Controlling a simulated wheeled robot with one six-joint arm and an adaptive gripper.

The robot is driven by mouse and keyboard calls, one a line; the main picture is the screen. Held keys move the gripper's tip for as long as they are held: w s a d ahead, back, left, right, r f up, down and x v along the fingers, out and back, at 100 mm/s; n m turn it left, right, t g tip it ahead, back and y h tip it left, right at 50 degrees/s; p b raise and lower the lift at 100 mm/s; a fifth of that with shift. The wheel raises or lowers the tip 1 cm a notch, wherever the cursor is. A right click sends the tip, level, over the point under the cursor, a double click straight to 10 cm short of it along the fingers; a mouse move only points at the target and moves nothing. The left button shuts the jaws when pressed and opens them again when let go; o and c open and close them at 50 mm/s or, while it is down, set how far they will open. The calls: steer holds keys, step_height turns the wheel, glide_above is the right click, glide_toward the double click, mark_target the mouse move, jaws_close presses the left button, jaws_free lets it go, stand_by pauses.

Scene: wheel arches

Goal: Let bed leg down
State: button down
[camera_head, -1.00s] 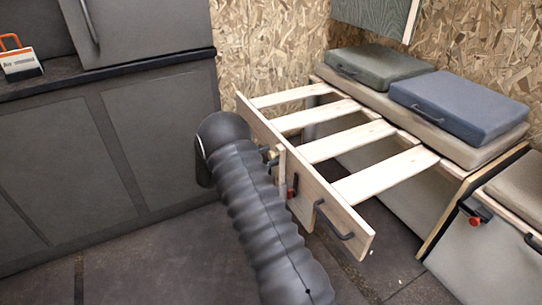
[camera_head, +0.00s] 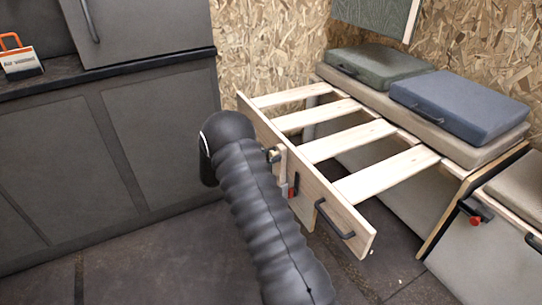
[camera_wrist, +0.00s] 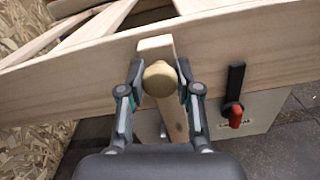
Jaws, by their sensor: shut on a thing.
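The pull-out bed frame (camera_head: 340,200) has a pale wooden front board and several slats. The bed leg (camera_head: 281,163) is a short wooden bar on the outer face of that board. In the wrist view the leg (camera_wrist: 174,118) stands nearly upright, slightly tilted, and its lower end reaches below the board. A round, brass-coloured knob (camera_wrist: 160,78) sits on the leg. My gripper (camera_wrist: 160,80) is shut on the knob, one finger on each side. In the head view my arm hides much of the gripper.
A black latch with a red knob (camera_wrist: 235,115) is right of the leg. A black handle (camera_head: 334,221) is on the board's right part. Green (camera_head: 380,65) and blue (camera_head: 458,105) cushions lie on the bench behind. Dark cabinets (camera_head: 110,150) stand at left. The floor below the board is open.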

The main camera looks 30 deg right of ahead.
mark_target(278, 170)
step_height(278, 170, down, 8)
steer(key=b, duration=0.4)
steer(key=shift+f, duration=0.15)
steer(key=c, duration=0.8)
jaws_free()
steer(key=shift+d, duration=0.1)
steer(key=shift+o, duration=0.2)
steer(key=a, duration=1.2)
steer(key=shift+s, duration=0.2)
